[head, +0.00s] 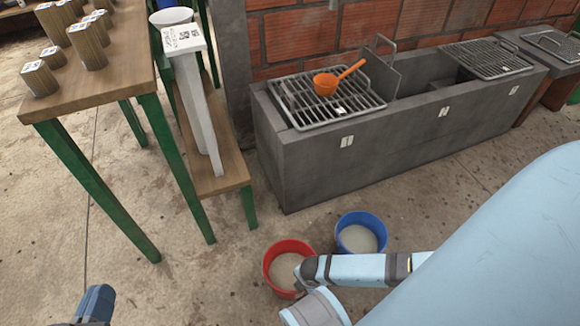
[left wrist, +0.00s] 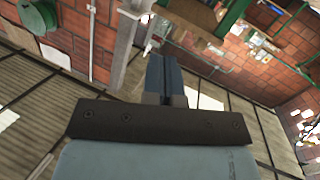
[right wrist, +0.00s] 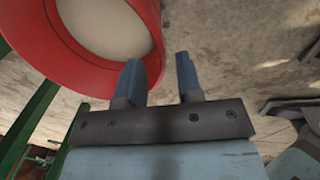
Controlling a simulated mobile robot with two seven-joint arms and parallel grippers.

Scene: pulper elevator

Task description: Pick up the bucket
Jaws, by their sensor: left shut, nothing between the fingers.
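A red bucket (head: 271,255) stands on the ground below the stove, with pale contents in it. A blue bucket (head: 343,222) with similar pale contents stands just behind it to the right. In the right wrist view, my right gripper (right wrist: 160,62) is open, its fingers apart. The red bucket (right wrist: 60,65) fills the upper left there, and the left finger overlaps its rim; I cannot tell whether they touch. My right fingers are hidden in the head view. My left gripper (head: 98,297) is at the lower left, far from both buckets; its fingers are closed together in the left wrist view (left wrist: 162,68).
A grey stove (head: 400,150) with metal grates stands behind the buckets. An orange ladle (head: 326,84) lies on its left grate. A wooden table (head: 110,75) with green legs and a low bench (head: 218,180) stand at left. The ground between is clear.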

